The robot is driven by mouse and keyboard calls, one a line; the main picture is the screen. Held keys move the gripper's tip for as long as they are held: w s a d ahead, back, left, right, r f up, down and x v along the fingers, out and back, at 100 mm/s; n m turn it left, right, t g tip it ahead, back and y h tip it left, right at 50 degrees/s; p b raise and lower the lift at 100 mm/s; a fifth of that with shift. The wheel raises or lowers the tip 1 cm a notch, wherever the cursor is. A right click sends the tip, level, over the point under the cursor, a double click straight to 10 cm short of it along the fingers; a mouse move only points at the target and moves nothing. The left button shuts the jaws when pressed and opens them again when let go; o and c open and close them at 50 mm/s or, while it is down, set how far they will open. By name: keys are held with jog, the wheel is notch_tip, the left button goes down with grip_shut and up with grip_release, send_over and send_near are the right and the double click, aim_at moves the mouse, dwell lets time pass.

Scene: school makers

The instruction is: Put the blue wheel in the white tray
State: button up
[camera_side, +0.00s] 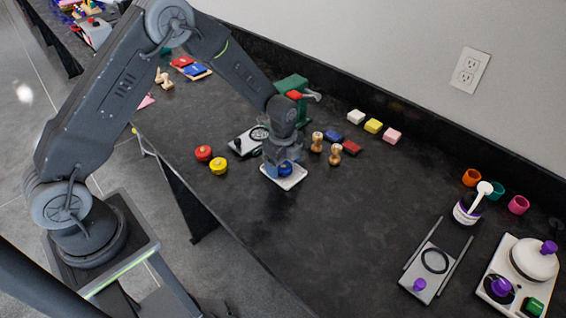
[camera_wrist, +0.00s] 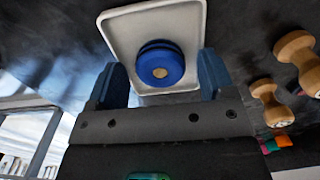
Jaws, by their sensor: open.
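The blue wheel (camera_side: 285,168) is inside the white tray (camera_side: 297,180) in the side view. In the wrist view the blue wheel (camera_wrist: 160,64) lies on the floor of the white tray (camera_wrist: 118,28), within its raised rim. My gripper (camera_side: 282,158) is directly over the tray, pointing down. In the wrist view its two fingers (camera_wrist: 162,85) are open, one on each side of the wheel, with gaps between them and the wheel. Nothing is held. The fingers hide part of the tray's near edge.
The dark table (camera_side: 340,225) in front is clear.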

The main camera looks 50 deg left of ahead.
aim_at(283, 166)
notch_tip(283, 166, up, 12)
jog(key=s+r+n+t, duration=0.3)
jog(key=s+r+n, duration=0.6)
jog(key=r, duration=0.5)
jog(key=s+r+n+t, duration=0.2)
jog(key=s+n, duration=0.6)
jog(key=s, duration=0.8)
jog(key=shift+s+r+n+t, duration=0.2)
jog(key=shift+r+n+t, duration=0.15)
jog(key=shift+r, duration=0.3)
